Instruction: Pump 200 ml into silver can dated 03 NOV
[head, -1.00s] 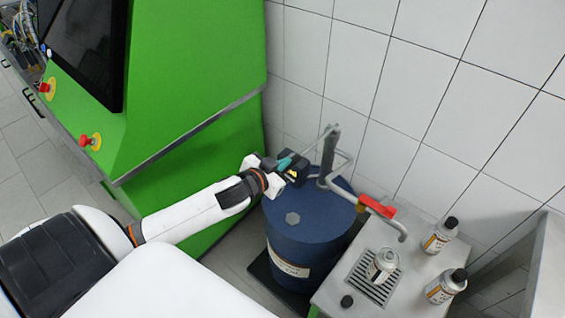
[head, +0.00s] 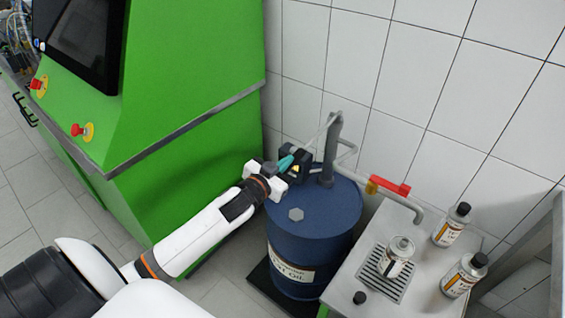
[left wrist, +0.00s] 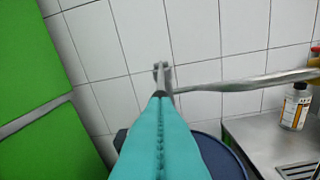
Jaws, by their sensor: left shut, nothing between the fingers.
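My left gripper (head: 287,162) has its teal fingers shut at the end of the grey pump lever (head: 325,129); I see nothing between them. The fingers fill the middle of the left wrist view (left wrist: 163,140). The hand pump (head: 328,160) stands on a blue oil drum (head: 305,240). Its outlet pipe (head: 418,214) has a red valve handle (head: 391,185) and bends down above the bench. An uncapped silver can (head: 398,256) stands on the drain grate, its label unreadable here. Two capped cans, one behind (head: 450,226) and one in front (head: 462,277), stand to the right. My right gripper is out of view.
A loose black cap (head: 359,298) lies on the steel bench (head: 345,275). The green machine (head: 190,80) with red buttons stands at left. A tiled wall (head: 440,80) closes the back, and a metal panel (head: 530,250) stands at right.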

